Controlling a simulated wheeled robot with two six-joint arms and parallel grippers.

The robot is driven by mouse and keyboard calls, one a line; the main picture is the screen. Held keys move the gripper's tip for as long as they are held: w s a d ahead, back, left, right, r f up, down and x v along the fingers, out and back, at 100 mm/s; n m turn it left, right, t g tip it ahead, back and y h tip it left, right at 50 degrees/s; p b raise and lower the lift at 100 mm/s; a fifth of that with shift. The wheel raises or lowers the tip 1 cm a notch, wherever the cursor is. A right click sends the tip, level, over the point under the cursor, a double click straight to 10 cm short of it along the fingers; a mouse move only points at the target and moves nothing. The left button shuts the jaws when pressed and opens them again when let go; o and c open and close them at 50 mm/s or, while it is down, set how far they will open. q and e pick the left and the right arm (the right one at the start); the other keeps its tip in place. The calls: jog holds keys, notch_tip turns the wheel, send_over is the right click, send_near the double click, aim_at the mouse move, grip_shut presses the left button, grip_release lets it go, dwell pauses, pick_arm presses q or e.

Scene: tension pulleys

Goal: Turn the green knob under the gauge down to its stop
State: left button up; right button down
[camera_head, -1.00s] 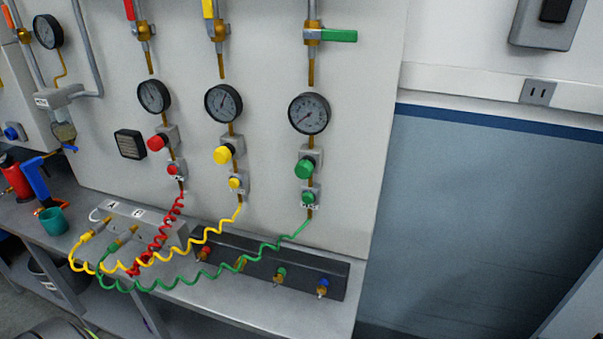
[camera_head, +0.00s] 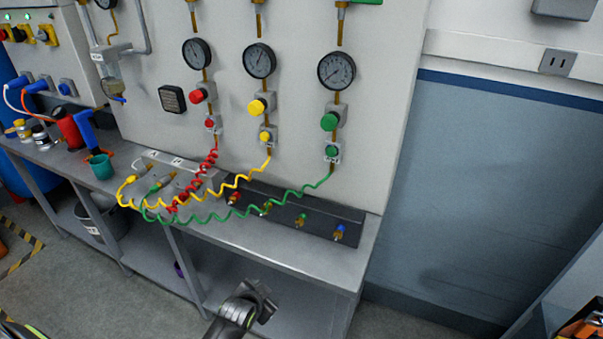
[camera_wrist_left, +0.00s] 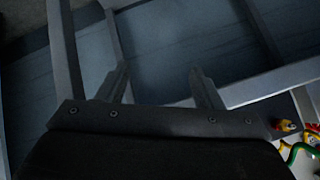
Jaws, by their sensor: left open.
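The green knob (camera_head: 329,121) sits on a grey block on the white panel, directly under the right-hand round gauge (camera_head: 336,71). The gauge's dial marks are too small to read. A smaller green fitting (camera_head: 331,151) is below the knob, with the green coiled hose (camera_head: 290,196) running from it. My left gripper (camera_head: 260,296) is low in front of the bench, well below the knob and apart from it. In the left wrist view, its two fingers (camera_wrist_left: 160,88) are spread with nothing between them. My right gripper is not in view.
Yellow (camera_head: 256,107) and red (camera_head: 197,96) knobs sit to the left under their own gauges. Coiled hoses droop in front of the panel above the bench (camera_head: 290,254). A dark manifold strip (camera_head: 325,215) with several fittings lies along the panel's foot. The blue wall at right is clear.

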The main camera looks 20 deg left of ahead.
pick_arm(q)
jog(key=w+d+r+m+t, duration=0.15)
jog(key=w+r, duration=0.25)
jog(key=r, duration=0.5)
jog(key=w+d+r+m+t+h, duration=0.1)
jog(key=w+r+t, duration=0.25)
jog(key=r, duration=0.55)
jog(key=w+d+r+m+t, duration=0.15)
jog(key=w+r, duration=0.25)
jog(key=r, duration=0.5)
jog(key=m+t, duration=0.2)
jog(key=m, duration=0.1)
send_near(328, 125)
jog(key=shift+h, duration=0.4)
jog(key=w+p, duration=0.3)
jog(key=w, duration=0.6)
jog(key=shift+w+f, duration=0.1)
jog(key=shift+w, duration=0.8)
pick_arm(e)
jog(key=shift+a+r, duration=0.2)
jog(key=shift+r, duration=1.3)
pick_arm(q)
jog(key=shift+c, duration=0.4)
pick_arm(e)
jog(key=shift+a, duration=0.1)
pick_arm(q)
jog(key=c, duration=0.9)
jog(key=shift+n, duration=0.3)
